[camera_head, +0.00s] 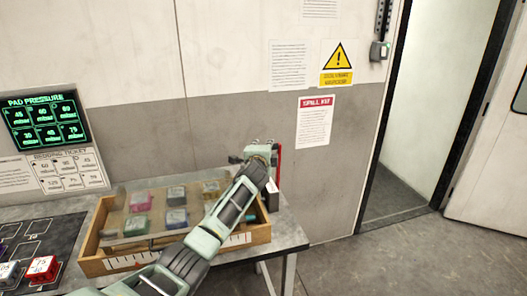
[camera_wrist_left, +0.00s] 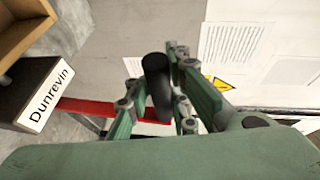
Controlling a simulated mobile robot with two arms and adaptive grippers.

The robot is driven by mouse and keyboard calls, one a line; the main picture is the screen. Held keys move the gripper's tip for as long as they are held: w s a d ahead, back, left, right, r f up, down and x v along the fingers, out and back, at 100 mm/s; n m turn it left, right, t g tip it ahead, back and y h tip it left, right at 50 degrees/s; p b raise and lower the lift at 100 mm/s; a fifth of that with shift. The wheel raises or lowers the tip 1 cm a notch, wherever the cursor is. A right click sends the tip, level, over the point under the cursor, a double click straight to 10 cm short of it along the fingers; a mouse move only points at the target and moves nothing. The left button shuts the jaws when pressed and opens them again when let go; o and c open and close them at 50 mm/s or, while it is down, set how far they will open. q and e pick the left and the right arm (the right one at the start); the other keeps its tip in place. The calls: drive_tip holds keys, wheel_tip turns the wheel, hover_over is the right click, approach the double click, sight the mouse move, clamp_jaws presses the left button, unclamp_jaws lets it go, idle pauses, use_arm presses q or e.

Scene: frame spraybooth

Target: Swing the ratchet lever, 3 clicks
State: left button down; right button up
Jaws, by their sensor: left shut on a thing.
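The ratchet lever shows in the left wrist view as a black, rounded handle (camera_wrist_left: 156,75) beside a red bar (camera_wrist_left: 90,108). My left gripper (camera_wrist_left: 160,95) is shut on this handle, one finger on each side. In the head view my left gripper (camera_head: 259,152) is at the far right corner of the table, against the wall, and hides most of the handle. A thin upright red part (camera_head: 279,165) shows just right of it. The lever's pivot and any click marks cannot be made out. My right gripper is not in view.
A wooden tray (camera_head: 256,236) with several coloured blocks lies under my left arm. A dark box labelled "Dunrevin" (camera_wrist_left: 38,94) is close to the lever. A dark mat (camera_head: 62,231) with blocks lies at left. A lit pad pressure screen (camera_head: 45,122) stands behind. Floor at right is clear.

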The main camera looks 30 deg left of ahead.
use_arm(q)
drive_tip(key=shift+w+a+r, duration=0.2)
drive_tip(key=shift+a+r, duration=0.05)
drive_tip(key=shift+r, duration=0.05)
drive_tip(key=c, duration=1.7)
unclamp_jaws()
drive_tip(key=shift+s+d, duration=0.1)
drive_tip(key=shift+o, duration=0.2)
drive_tip(key=shift+f, duration=0.1)
drive_tip(key=shift+f, duration=0.1)
drive_tip(key=v, duration=1.2)
